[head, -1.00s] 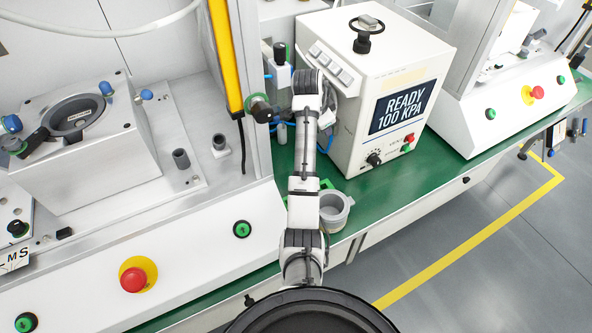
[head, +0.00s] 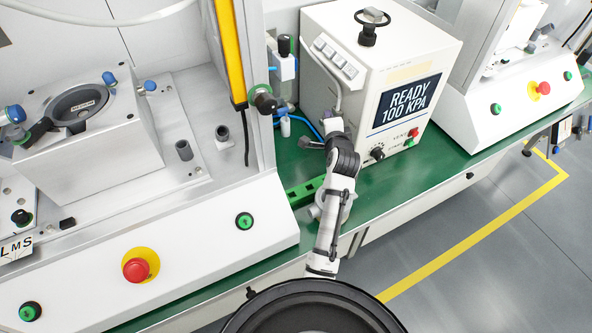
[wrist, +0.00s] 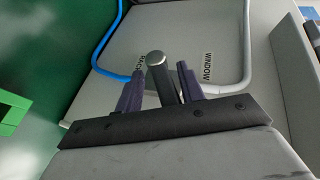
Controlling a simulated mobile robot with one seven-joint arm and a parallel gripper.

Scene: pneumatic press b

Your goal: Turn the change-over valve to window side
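The change-over valve's lever is a grey rod with a round end (wrist: 156,62), seen in the wrist view on the side of the white tester box (head: 380,85). A WINDOW label (wrist: 208,67) is to its right, and a second label, partly covered by a finger, is to its left. The lever stands between these labels. My gripper (wrist: 160,80) is open, with one dark finger on each side of the lever and visible gaps beside it. In the head view my gripper (head: 318,142) is at the box's left side, and the lever cannot be made out.
A blue hose (wrist: 105,45) runs left of the valve and a pale hose (wrist: 247,60) right of it. The white-framed station with a yellow bar (head: 229,50) stands close on the left. A green bench top (head: 390,195) lies below, mostly clear in front of the box.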

